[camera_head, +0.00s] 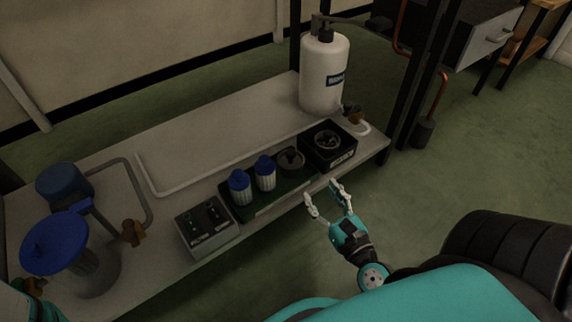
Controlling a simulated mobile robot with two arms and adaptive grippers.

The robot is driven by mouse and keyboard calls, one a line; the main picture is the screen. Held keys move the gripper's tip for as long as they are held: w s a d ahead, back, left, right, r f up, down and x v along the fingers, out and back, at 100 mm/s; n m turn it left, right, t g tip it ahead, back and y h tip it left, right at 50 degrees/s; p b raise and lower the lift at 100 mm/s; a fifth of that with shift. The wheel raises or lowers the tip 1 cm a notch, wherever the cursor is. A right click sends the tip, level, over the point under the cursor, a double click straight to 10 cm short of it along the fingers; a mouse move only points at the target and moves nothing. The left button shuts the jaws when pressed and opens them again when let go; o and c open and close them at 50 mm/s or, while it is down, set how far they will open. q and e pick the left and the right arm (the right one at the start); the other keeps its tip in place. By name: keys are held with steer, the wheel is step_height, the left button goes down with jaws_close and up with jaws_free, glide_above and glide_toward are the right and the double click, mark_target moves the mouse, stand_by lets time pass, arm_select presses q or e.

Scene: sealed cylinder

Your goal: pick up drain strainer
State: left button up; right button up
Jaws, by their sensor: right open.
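A small round grey metal piece (291,158), which looks like the drain strainer, sits at the right end of a dark green tray (262,209) on the bench. Another round metal part (327,140) sits in a square black box (343,159) just right of it; I cannot tell for certain which is the strainer. My right gripper (322,191) is open and empty, in front of the bench's front edge, nearer to me than the tray and apart from both parts. A teal piece of my left arm shows at the lower left corner; its gripper is not visible.
Two blue-capped jars (253,180) stand on the tray left of the grey piece. A switch box (207,226) and a blue-topped vessel (62,250) are farther left. A white tank (324,78) stands behind the black box.

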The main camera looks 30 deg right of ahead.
glide_toward(293, 156)
steer(key=w, duration=0.2)
steer(key=w+d, duration=0.1)
steer(key=w, duration=0.2)
steer(key=shift+w+d+r, duration=0.1)
steer(key=shift+w, duration=0.05)
steer(key=shift+w+d, duration=0.1)
steer(key=shift+w, duration=2.9)
steer(key=shift+c, duration=0.3)
jaws_close()
